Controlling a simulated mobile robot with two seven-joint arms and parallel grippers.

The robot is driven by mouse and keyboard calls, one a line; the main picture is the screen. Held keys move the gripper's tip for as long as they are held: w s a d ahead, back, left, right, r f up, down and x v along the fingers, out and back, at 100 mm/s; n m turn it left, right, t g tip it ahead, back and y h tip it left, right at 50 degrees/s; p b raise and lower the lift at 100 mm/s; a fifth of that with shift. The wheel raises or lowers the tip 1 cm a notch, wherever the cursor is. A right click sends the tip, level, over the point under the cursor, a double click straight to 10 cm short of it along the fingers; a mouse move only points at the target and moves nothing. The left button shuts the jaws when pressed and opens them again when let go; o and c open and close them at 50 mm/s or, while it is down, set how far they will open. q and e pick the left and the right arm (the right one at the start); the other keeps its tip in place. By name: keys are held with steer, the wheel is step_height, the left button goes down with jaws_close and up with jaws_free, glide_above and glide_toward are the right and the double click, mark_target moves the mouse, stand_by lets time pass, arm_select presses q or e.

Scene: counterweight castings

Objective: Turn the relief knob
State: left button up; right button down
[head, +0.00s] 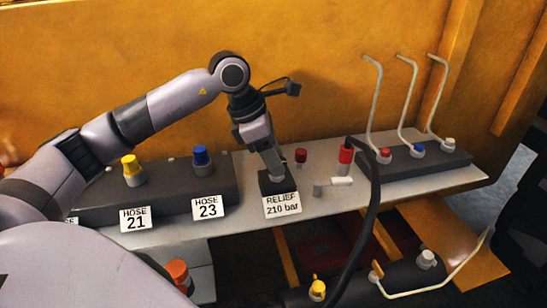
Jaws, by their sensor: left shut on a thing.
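The relief knob (275,178) sits on a small dark block behind the white label "RELIEF 210 bar" (282,205) on the grey shelf. My left gripper (274,172) points down from above and is shut on the knob. The fingers hide most of the knob, so its turn angle cannot be seen. My right gripper is not in view.
Left of the knob stands a dark block with yellow (131,166) and blue (201,156) fittings. To the right are a red-capped fitting (345,156) with a black hose (372,205), a small lever (333,184), and a block with bent pipes (410,160). An orange wall (330,60) stands behind.

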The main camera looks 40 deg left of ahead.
arm_select(q)
steer(key=shift+n+t, duration=0.3)
steer(key=shift+n, duration=0.5)
steer(key=shift+y, duration=0.3)
steer(key=shift+n, duration=0.3)
steer(key=o, duration=1)
steer(key=shift+o, duration=0.3)
steer(key=shift+s+r, duration=0.1)
